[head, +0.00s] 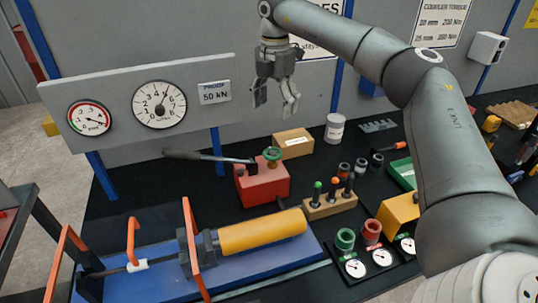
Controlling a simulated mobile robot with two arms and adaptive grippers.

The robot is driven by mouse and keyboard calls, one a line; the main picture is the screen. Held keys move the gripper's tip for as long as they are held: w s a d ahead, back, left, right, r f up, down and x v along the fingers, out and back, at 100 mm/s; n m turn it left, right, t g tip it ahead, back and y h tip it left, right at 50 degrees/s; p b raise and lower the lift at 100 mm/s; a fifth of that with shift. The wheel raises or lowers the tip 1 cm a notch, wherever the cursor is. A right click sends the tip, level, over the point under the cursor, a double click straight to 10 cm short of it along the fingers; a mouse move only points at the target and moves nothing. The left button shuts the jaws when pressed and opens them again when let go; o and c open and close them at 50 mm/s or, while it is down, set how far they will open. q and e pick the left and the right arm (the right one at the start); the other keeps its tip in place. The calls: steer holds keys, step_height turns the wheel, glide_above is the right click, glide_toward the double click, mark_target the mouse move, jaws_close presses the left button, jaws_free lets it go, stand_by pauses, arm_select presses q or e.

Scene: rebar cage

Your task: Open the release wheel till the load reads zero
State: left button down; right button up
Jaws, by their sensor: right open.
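The green release wheel (272,154) sits on top of the red hand pump (262,184), which has a long dark lever (208,156) reaching left. My right gripper (274,106) hangs fingers-down above and behind the wheel in the picture, open and empty, apart from it. The large white dial (159,104) has its needle pointing up and slightly right, off the low end of the scale. A smaller dial (90,118) with a coloured rim is to its left. Their figures are too small to read surely. My left gripper is not in view.
A yellow cylinder (262,231) lies in a blue frame (232,264) with orange uprights in front of the pump. A cardboard box (292,143) and white tub (335,128) stand behind. A wooden block (328,204) with coloured-topped tools is right of the pump.

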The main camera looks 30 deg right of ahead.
steer(key=b, duration=0.4)
glide_above(273, 152)
step_height(273, 152, down, 5)
arm_select(q)
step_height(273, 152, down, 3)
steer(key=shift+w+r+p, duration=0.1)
steer(key=shift+p, duration=0.95)
arm_select(e)
step_height(273, 152, down, 11)
steer(key=shift+r, duration=0.15)
steer(key=c, duration=1)
steer(key=shift+c, duration=0.2)
